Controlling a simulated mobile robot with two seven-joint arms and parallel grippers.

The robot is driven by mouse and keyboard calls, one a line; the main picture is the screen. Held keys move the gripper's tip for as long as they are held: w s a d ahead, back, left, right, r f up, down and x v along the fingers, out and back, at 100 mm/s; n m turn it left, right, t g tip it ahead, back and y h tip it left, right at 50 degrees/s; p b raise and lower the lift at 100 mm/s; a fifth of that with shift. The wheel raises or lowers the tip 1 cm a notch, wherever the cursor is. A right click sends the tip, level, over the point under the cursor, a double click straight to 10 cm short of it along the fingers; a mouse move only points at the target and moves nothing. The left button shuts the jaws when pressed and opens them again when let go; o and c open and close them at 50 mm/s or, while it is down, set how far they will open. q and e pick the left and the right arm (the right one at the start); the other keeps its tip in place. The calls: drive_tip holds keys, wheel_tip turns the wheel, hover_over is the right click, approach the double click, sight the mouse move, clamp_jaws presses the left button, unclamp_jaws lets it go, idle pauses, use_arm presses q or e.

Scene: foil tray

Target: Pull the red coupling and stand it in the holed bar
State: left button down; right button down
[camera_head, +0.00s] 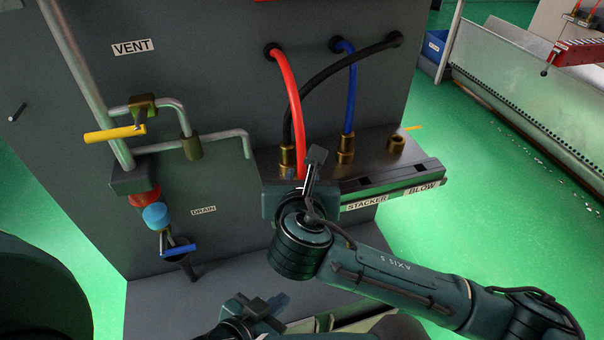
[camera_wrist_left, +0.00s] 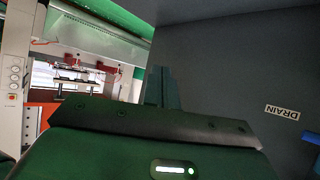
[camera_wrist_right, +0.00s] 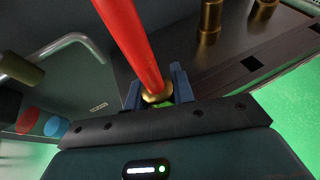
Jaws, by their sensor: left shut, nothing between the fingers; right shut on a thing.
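The red hose (camera_head: 288,85) runs from the grey panel down to my right gripper (camera_head: 300,180). In the right wrist view, the blue fingers of my right gripper (camera_wrist_right: 158,95) are shut around the brass red coupling (camera_wrist_right: 156,91) at the hose's end. The gripper hides this coupling in the head view. A metal ledge (camera_head: 375,165) with dark square openings and brass fittings lies beside it. I cannot tell whether it is the holed bar, or whether the coupling touches it. My left gripper (camera_head: 275,303) is low at the front; its fingers are shut and empty in the left wrist view (camera_wrist_left: 158,85).
A black hose (camera_head: 330,92) and a blue hose (camera_head: 352,90) end at brass fittings on the ledge. A bare brass fitting (camera_head: 396,144) stands further right. Yellow (camera_head: 115,133) and blue (camera_head: 180,249) valve handles and pipes are on the left. Green floor is open on the right.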

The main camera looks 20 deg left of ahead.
drive_tip(key=c, duration=1.1)
unclamp_jaws()
